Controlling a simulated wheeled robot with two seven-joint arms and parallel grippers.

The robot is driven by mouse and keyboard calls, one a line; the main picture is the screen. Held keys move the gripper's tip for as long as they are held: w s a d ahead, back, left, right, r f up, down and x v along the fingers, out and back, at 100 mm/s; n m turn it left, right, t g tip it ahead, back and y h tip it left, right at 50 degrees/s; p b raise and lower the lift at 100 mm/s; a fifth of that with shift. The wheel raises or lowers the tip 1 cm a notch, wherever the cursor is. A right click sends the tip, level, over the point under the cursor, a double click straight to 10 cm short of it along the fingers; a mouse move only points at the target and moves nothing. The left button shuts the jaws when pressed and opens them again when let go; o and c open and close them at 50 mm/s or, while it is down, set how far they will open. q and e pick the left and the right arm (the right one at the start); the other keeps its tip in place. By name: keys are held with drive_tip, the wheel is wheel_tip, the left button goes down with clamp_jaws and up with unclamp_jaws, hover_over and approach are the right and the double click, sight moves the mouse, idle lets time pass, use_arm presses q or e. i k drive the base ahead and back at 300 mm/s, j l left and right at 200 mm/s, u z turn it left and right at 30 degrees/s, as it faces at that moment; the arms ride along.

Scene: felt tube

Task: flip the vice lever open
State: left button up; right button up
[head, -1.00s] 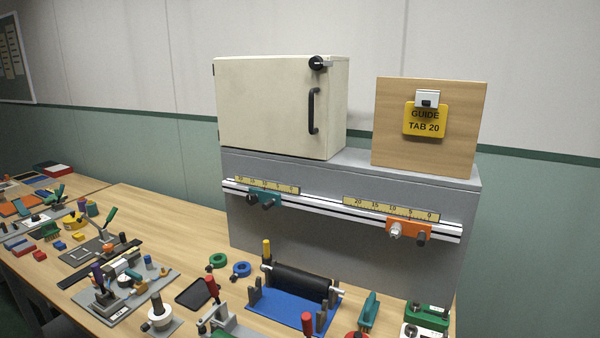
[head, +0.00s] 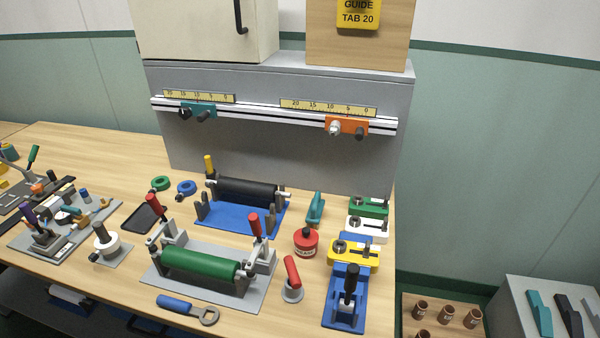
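A blue vice-like fixture (head: 344,312) stands at the front right of the bench in the head view. Its black-handled lever (head: 350,280) stands roughly upright. I cannot tell for sure that this is the vice of the task. A green roller (head: 200,262) sits in a grey stand between two red-handled levers (head: 153,230) (head: 255,225). Neither of my grippers shows in the head view.
A black roller (head: 246,191) on a blue base stands behind the green one. A yellow block (head: 367,256), a red pot (head: 306,243), a red-handled tool (head: 292,278) and a blue-handled wrench (head: 188,308) crowd the bench. A grey rail cabinet (head: 270,150) rises behind. Clear floor is not evident.

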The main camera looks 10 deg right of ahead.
sight(352, 272)
drive_tip(key=k, duration=1.1)
drive_tip(key=k+l+u, duration=0.1)
drive_tip(key=u, duration=1.75)
drive_tip(key=l, duration=0.6)
drive_tip(key=k+l+u, duration=0.1)
drive_tip(key=l, duration=1.1)
drive_tip(key=k+l, duration=0.1)
drive_tip(key=l, duration=0.5)
drive_tip(key=l+u, duration=0.1)
drive_tip(key=l, duration=0.5)
drive_tip(key=k+l, duration=0.15)
drive_tip(key=l, duration=0.45)
drive_tip(key=k+l+u, duration=0.1)
drive_tip(key=l, duration=0.5)
